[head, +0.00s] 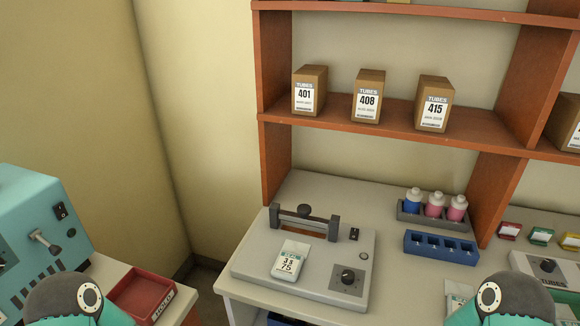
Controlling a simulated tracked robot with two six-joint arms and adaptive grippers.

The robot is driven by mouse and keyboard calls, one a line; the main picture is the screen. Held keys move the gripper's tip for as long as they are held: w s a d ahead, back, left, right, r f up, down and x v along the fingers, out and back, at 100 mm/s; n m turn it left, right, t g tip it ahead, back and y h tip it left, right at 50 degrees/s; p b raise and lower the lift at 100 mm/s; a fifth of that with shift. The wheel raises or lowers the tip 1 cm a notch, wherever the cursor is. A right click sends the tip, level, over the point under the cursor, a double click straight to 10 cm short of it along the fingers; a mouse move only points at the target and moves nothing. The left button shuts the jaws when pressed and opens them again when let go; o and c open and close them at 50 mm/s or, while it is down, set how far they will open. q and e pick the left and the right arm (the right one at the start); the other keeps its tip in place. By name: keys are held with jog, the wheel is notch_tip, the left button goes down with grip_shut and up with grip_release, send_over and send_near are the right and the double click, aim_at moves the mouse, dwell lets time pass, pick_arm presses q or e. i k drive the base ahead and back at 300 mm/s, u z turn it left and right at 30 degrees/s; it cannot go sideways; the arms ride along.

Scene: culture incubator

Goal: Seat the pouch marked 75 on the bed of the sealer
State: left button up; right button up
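No gripper touches the pouch. Only parts of my two arms show along the bottom edge, at left and right. Both grippers are outside the view, so their state is hidden.
A red tray (143,296) and a teal machine (38,235) stand at left, across a gap from the bench. Behind right are a bottle rack (425,219) and a blue rack (440,246). Another pouch (459,296) is partly hidden by my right arm. Shelves hold tube boxes (368,96).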

aim_at(288, 266)
jog(key=u, duration=0.5)
jog(key=k, duration=1.05)
jog(key=z, duration=0.95)
jog(key=i, duration=1)
